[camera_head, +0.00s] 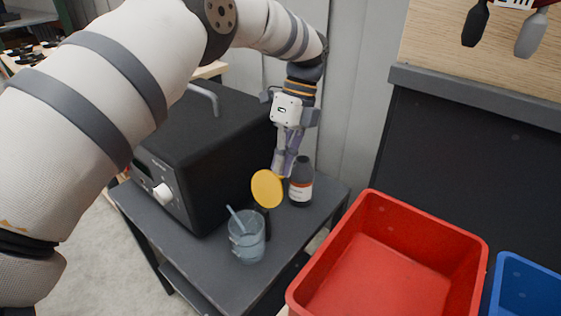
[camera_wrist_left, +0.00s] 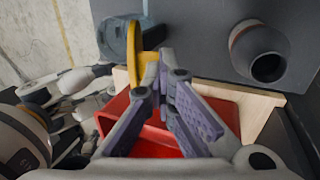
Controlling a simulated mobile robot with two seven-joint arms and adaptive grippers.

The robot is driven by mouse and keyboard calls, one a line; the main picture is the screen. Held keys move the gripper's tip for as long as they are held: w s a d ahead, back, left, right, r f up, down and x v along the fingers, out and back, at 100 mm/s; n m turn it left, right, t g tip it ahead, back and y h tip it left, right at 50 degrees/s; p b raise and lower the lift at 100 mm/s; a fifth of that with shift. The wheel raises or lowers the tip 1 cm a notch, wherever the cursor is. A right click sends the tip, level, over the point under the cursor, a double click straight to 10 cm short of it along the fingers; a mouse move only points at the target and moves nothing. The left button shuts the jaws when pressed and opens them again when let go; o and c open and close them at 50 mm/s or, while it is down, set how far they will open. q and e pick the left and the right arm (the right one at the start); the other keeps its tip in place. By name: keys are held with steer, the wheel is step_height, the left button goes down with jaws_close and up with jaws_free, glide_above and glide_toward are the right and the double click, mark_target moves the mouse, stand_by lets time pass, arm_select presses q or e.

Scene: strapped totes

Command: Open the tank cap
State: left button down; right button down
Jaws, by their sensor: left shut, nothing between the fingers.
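A round yellow cap or disc (camera_head: 267,188) stands tilted up near the right side of the black machine (camera_head: 200,120), with a small dark part below it. In the left wrist view the yellow disc (camera_wrist_left: 134,50) shows nearly edge-on, with a yellow tab towards my fingers. My left gripper (camera_head: 281,172) points down just above and behind the disc. Its fingers (camera_wrist_left: 166,70) are shut and empty, with the tips close to the yellow tab; I cannot tell whether they touch it. My right gripper is not in view.
A glass with a stirrer (camera_head: 247,238) stands in front of the disc, and a dark bottle (camera_head: 301,182) just right of my gripper. They share a small grey table (camera_head: 210,262). A red tote (camera_head: 380,262) and a blue tote (camera_head: 525,285) lie to the right.

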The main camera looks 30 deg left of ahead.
arm_select(q)
steer(key=shift+s+d+f+g, duration=0.1)
steer(key=shift+s+f+g, duration=0.1)
steer(key=shift+f, duration=0.7)
steer(key=shift+s+d+f+g, duration=0.1)
steer(key=shift+s+f, duration=0.05)
steer(key=shift+f, duration=0.7)
steer(key=c, duration=1.8)
jaws_free()
steer(key=shift+c, duration=0.2)
steer(key=shift+o, duration=0.3)
steer(key=shift+w+a+f, duration=0.2)
steer(key=shift+w+a, duration=0.05)
steer(key=shift+w, duration=0.2)
glide_toward(281, 178)
steer(key=f, duration=0.1)
steer(key=w+a+f, duration=0.1)
steer(key=f, duration=0.1)
steer(key=shift+a, duration=0.15)
